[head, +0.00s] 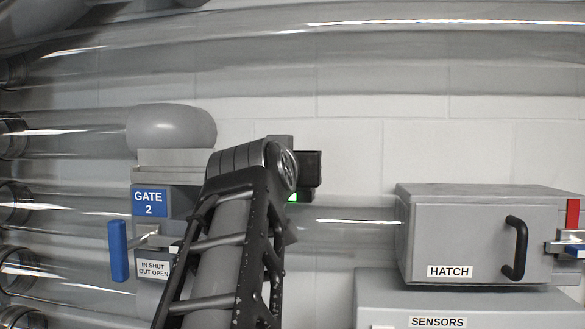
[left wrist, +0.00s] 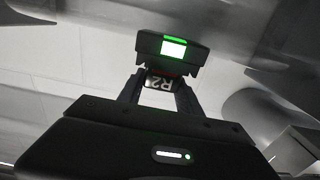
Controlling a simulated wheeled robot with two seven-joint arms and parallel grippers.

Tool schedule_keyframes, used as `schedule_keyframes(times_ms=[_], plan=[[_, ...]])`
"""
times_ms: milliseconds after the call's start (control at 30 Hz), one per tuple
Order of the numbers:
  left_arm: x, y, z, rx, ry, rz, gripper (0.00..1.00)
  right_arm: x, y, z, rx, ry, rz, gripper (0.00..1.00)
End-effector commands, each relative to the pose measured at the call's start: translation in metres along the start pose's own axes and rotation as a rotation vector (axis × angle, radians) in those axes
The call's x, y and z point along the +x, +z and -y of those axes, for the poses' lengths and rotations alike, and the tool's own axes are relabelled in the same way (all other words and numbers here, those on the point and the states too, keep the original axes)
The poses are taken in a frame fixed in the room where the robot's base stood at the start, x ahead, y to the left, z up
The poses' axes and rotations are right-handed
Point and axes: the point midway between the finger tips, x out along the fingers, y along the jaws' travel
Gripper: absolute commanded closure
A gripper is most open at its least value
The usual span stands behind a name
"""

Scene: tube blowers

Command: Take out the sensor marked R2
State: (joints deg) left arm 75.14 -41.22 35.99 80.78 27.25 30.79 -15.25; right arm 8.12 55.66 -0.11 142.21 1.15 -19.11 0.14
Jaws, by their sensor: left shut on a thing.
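The sensor marked R2 (left wrist: 173,50) is a dark block with a lit green face in the left wrist view. In the head view my left arm hides most of the gripper and sensor. A dark block (head: 310,168) and a small green light (head: 292,198) show just past the arm, at the upper edge of a clear tube (head: 345,222). I cannot tell whether the sensor is still seated in the tube. My right gripper is not in view.
Gate 2 (head: 151,201), with a blue handle (head: 118,251), stands left of my arm. A grey hatch box (head: 460,235) with a black handle is at right, above a box labelled SENSORS (head: 480,312). More clear tubes (head: 400,50) run across above.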

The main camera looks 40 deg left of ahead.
Motion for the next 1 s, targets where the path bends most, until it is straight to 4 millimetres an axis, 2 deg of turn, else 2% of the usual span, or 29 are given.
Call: schedule_keyframes(times_ms=[267,367,700,1000], plan=[[0.001,-0.015,0.000,0.000,0.000,-0.001,1.00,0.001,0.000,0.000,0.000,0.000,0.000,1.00],[0.000,-0.025,0.001,0.000,-0.001,-0.002,1.00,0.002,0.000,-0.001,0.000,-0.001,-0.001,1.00],[0.001,-0.079,0.002,0.000,-0.003,-0.002,1.00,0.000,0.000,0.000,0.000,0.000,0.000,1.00],[0.001,-0.097,0.001,0.000,-0.002,0.001,1.00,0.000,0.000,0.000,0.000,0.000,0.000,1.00]])
